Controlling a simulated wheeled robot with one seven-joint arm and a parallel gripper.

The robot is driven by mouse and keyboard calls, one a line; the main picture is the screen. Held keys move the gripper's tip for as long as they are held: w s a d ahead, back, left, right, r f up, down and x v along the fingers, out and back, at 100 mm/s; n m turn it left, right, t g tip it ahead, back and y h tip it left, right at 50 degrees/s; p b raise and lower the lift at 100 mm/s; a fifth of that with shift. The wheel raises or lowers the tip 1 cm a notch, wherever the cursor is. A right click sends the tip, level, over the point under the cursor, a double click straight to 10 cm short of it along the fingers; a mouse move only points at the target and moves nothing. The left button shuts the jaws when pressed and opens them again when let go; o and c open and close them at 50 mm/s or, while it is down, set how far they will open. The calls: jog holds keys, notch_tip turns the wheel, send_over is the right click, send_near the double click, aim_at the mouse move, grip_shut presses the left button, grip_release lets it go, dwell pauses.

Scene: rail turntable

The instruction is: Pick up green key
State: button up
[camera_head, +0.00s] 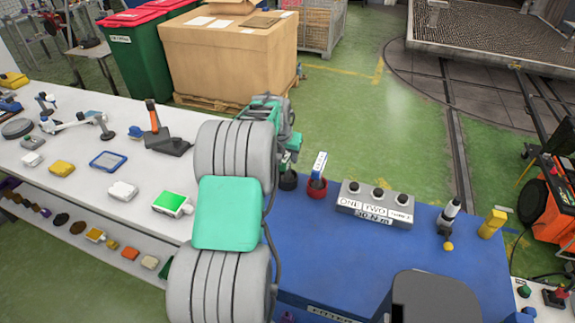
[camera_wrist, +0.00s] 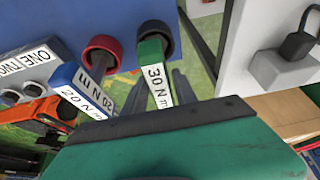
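The green key (camera_wrist: 153,62) stands in a black round holder and carries a white label reading 30 N. In the wrist view my gripper (camera_wrist: 158,92) has its dark fingers apart, one on each side of the key. I cannot tell whether they touch it. In the head view my arm hides most of my gripper and the key. The black holder (camera_head: 288,181) shows just below my gripper.
A blue key (camera_wrist: 76,88) labelled 20 N stands in a red holder (camera_head: 317,188) close beside the green one. A grey button box (camera_head: 375,204) sits farther right on the blue tabletop (camera_head: 345,260). A white bench (camera_head: 100,175) with several tools is at left.

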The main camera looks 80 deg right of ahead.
grip_shut()
dwell(1.0)
